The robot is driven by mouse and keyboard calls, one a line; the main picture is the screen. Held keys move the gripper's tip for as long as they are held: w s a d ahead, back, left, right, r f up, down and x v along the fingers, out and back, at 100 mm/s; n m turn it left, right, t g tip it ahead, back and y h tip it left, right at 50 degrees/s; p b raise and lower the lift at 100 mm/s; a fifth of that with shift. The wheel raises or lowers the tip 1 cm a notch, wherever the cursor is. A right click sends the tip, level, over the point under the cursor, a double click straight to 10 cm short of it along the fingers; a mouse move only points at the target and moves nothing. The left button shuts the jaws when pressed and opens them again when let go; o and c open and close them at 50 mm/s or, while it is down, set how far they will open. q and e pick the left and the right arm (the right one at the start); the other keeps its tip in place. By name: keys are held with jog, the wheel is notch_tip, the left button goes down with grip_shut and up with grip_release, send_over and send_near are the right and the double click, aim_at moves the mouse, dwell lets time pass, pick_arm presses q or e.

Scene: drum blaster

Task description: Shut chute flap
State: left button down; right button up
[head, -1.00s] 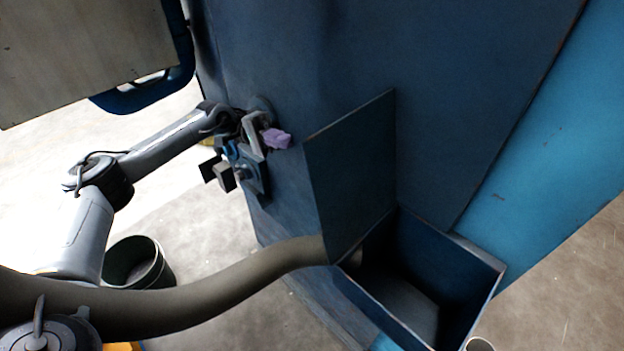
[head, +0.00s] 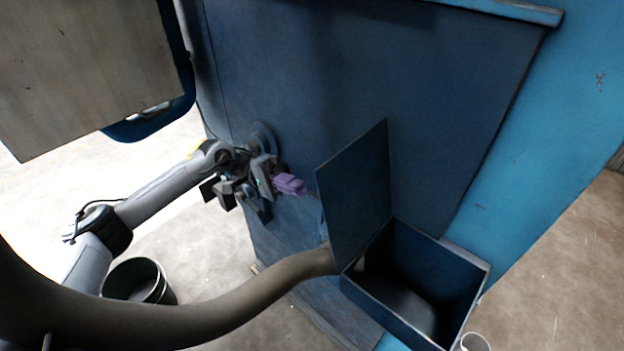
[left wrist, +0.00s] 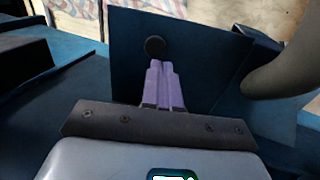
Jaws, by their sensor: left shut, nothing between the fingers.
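The chute flap (head: 355,195) is a dark blue panel that stands up, open, at the left edge of the chute box (head: 465,305). The box is open at the top and dark inside. My left gripper (head: 290,184) has purple fingers, shut and empty, just left of the flap in the head view. In the left wrist view the shut fingers (left wrist: 164,84) point at a dark blue panel (left wrist: 205,55), which looks like the flap. A dark round spot shows on it just beyond the fingertips. I cannot tell whether they touch. My right gripper is out of view.
A thick grey hose (head: 240,305) curves in from the left to the chute's side and also shows in the left wrist view (left wrist: 285,70). The large blue machine wall (head: 440,110) rises behind. A dark bucket (head: 140,282) stands on the floor, a pale cup (head: 475,342) at the bottom.

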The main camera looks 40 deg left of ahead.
pick_arm(q)
jog(key=shift+p+x, duration=1.15)
jog(key=shift+x, duration=1.55)
jog(key=shift+d+r, duration=0.1)
